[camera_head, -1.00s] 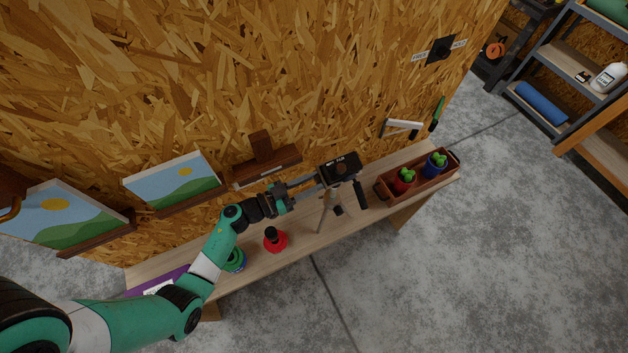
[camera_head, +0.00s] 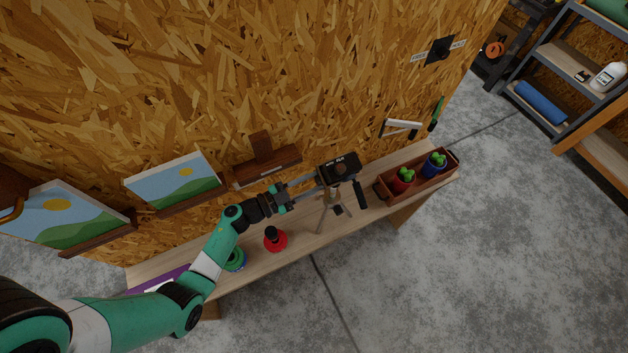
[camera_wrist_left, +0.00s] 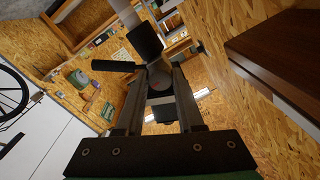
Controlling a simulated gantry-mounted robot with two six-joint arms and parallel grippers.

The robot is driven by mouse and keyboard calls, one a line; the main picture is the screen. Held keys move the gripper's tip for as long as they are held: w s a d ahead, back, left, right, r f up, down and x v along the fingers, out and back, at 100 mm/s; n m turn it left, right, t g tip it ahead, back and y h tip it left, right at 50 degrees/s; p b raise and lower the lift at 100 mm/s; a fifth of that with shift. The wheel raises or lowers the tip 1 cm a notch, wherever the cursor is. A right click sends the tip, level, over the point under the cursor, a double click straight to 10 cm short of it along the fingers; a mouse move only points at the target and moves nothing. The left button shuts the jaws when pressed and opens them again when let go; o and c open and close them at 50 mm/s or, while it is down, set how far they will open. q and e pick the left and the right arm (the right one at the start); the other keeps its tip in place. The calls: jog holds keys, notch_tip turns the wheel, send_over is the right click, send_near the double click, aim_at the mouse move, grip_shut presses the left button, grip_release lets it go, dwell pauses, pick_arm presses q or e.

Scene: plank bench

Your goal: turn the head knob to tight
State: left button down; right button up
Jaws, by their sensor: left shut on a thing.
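A small tripod (camera_head: 322,216) stands on the wooden bench with a black camera (camera_head: 340,168) on its head. A dark pan handle (camera_head: 361,194) sticks out from the head. My left gripper (camera_head: 319,182) reaches in from the left, its fingers at the tripod head just under the camera. In the left wrist view, the fingers (camera_wrist_left: 160,78) are shut on a round grey head knob (camera_wrist_left: 160,74). The fingers hide the sides of the knob. In the head view the knob is hidden by the gripper and camera. My right gripper is not in view.
A red-based object (camera_head: 275,239) and a green round item (camera_head: 236,260) stand on the bench left of the tripod. A wooden tray (camera_head: 418,184) with potted plants stands at the right. A wall shelf (camera_head: 267,166) is close behind my left wrist.

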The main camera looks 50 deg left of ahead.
pick_arm(q)
jog(key=shift+m, duration=0.6)
jog(key=c, duration=0.8)
grip_release()
jog(key=v, duration=1.1)
jog(key=shift+s+a, duration=0.1)
jog(key=shift+s, duration=0.2)
